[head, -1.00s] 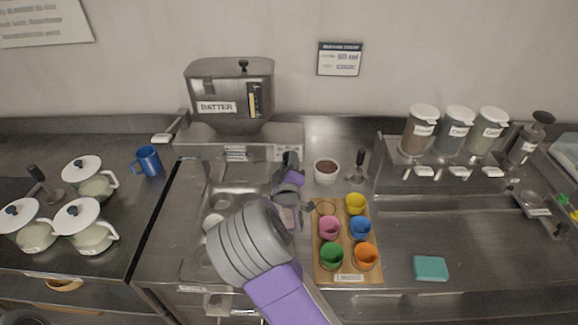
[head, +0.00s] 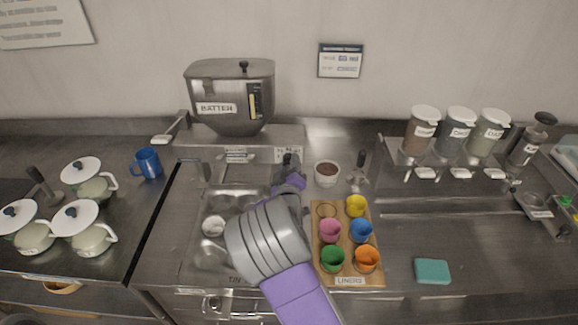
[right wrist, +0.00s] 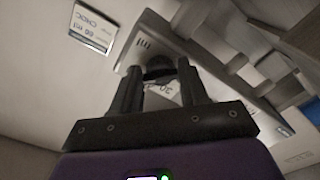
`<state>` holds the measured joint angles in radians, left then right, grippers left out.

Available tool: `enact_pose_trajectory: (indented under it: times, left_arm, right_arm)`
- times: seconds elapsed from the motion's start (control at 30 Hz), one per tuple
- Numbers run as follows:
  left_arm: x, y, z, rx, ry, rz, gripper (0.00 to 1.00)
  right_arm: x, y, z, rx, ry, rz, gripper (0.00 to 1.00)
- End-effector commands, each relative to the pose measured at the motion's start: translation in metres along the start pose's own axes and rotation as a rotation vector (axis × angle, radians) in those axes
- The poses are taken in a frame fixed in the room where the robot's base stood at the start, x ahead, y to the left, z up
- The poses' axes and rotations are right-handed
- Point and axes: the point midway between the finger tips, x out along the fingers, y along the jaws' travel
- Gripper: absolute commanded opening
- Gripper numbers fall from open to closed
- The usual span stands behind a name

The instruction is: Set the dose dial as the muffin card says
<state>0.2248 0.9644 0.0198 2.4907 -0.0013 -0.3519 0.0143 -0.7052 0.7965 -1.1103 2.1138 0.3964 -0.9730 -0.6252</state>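The batter dispenser (head: 230,97), a steel hopper labelled BATTER, stands at the back of the counter. The muffin card (head: 340,61) hangs on the wall; in the right wrist view the card (right wrist: 93,27) seems to read 60 ml and CHOC. My right gripper (head: 290,160) is at the right front of the dispenser base, partly hiding the dial there. In the right wrist view the dark dial (right wrist: 158,68) sits between my fingertips, which stand apart; I cannot tell whether they touch it. My left gripper is out of view.
A brown-filled cup (head: 326,174) and a dark-handled tool (head: 359,172) stand right of my gripper. A wooden liner board (head: 349,281) with coloured cups lies in front. Lidded jars (head: 424,130) stand at the right, white-lidded pots (head: 80,222) and a blue mug (head: 148,163) at the left.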

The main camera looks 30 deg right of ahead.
Motion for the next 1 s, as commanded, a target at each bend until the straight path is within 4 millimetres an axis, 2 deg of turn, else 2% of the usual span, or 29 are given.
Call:
enact_pose_trajectory:
  times: [0.03,0.13,0.47,0.57,0.9,1.0]
  left_arm:
    - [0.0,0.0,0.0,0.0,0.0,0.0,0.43]
    - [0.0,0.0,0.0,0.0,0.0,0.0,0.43]
    - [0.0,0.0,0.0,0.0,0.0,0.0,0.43]
    - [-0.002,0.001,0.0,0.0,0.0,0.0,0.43]
    - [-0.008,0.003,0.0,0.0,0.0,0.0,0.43]
    - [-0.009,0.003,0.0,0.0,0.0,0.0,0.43]
  right_arm:
    - [0.0,0.0,0.0,0.001,0.0,-0.001,0.52]
    - [0.0,0.0,0.0,0.0,0.0,-0.001,0.67]
    - [-0.003,0.0,0.0,-0.002,0.0,-0.001,0.68]
    - [-0.012,0.0,0.0,-0.002,-0.001,-0.002,0.68]
    - [-0.063,0.0,-0.001,-0.001,0.0,-0.002,0.68]
    - [-0.072,0.0,-0.001,-0.001,0.0,-0.002,0.68]
